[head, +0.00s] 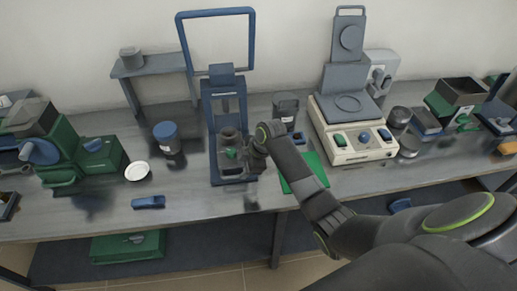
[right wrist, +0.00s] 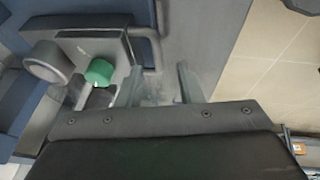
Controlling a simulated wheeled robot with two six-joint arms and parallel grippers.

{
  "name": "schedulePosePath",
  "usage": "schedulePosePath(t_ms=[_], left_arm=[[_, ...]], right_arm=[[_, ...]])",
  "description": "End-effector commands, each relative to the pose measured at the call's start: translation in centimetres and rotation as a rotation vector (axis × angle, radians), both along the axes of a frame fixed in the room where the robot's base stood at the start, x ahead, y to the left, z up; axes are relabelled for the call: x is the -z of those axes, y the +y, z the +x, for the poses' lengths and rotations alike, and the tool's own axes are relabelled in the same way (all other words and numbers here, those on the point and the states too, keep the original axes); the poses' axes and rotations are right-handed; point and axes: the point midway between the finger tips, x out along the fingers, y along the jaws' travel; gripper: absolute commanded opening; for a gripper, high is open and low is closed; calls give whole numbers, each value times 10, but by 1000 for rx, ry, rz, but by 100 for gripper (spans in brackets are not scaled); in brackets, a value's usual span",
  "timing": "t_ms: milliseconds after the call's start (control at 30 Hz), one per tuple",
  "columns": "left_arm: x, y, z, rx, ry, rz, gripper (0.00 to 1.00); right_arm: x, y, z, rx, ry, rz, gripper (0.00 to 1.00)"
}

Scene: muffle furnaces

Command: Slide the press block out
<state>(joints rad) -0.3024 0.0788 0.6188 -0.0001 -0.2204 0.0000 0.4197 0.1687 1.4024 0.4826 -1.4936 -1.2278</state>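The blue press (head: 207,105), a tall frame, stands mid-table in the head view. A grey block with a green round part sits low in it, taken as the press block (head: 228,139), partly hidden by my right arm. In the right wrist view the grey block (right wrist: 88,42) shows a bar handle (right wrist: 158,46) on its side, a green knob and a grey cylinder. My right gripper (right wrist: 160,84) is open, its two fingers apart, with the handle just beyond the fingertips. I cannot tell whether they touch. In the head view the gripper is mostly hidden behind its wrist. My left gripper is out of view.
A green mat (head: 304,172) lies right of the press, beside my right arm. A beige control unit (head: 352,145) stands further right. A blue-lidded jar (head: 167,138), a white dish (head: 137,171) and a small blue object (head: 148,202) are on the left. The front table strip is mostly clear.

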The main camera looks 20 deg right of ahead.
Motion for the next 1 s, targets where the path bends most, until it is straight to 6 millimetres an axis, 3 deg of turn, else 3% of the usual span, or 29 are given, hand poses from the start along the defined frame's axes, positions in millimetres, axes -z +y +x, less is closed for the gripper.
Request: schedulePosePath(t_ms=[600,1000], left_arm=[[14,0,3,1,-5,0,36],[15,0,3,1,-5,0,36]], right_arm=[[-102,-36,-32,0,0,-1,33],[-113,-39,-36,-1,4,1,33]])
